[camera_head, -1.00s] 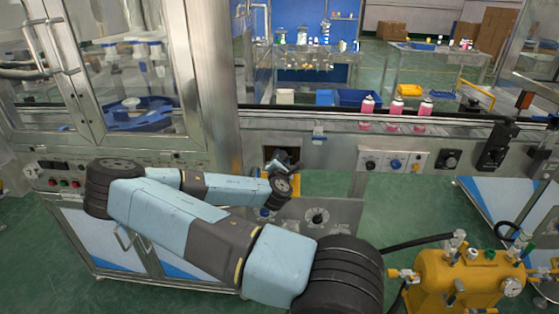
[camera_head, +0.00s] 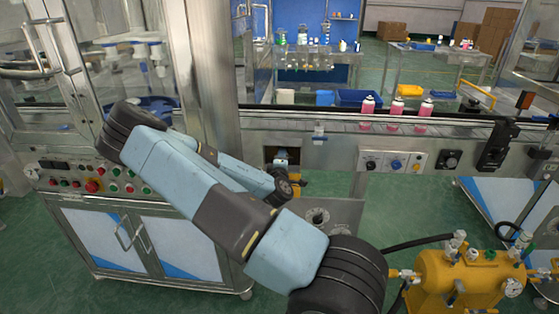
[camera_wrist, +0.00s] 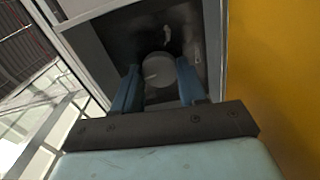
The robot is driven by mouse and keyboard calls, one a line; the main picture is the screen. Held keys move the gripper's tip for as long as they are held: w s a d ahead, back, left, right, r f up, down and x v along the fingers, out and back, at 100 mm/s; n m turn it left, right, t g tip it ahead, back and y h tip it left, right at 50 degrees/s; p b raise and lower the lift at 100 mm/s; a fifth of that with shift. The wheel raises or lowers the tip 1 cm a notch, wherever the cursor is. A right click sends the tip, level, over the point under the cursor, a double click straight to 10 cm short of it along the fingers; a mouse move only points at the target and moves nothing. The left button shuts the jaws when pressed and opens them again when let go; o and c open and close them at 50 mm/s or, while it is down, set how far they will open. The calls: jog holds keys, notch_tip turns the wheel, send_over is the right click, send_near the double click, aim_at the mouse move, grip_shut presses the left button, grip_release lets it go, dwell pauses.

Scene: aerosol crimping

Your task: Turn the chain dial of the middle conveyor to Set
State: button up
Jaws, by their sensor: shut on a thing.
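In the wrist view the round grey chain dial (camera_wrist: 158,69) sits in a dark square recess, with a short pale line on its face. A small white mark (camera_wrist: 166,35) shows on the dark panel beyond it. My gripper (camera_wrist: 160,84) has its two blue fingers on either side of the dial, shut on it. In the head view my gripper (camera_head: 281,162) reaches into the square opening in the conveyor's (camera_head: 337,152) front, hiding the dial. I cannot read a Set label.
Pink cans (camera_head: 396,108) stand on the belt above. A panel of knobs (camera_head: 392,162) is right of the opening. A lower plate with a black knob (camera_head: 318,216) is close to my forearm. A yellow tank (camera_head: 462,276) stands at the lower right. A steel cabinet (camera_head: 165,236) is at the left.

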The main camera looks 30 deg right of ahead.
jog(key=shift+f+m, duration=0.1)
jog(key=shift+m, duration=0.5)
jog(key=o, duration=0.7)
jog(key=shift+f, duration=0.1)
jog(key=o, duration=0.4)
jog(key=shift+c, duration=0.2)
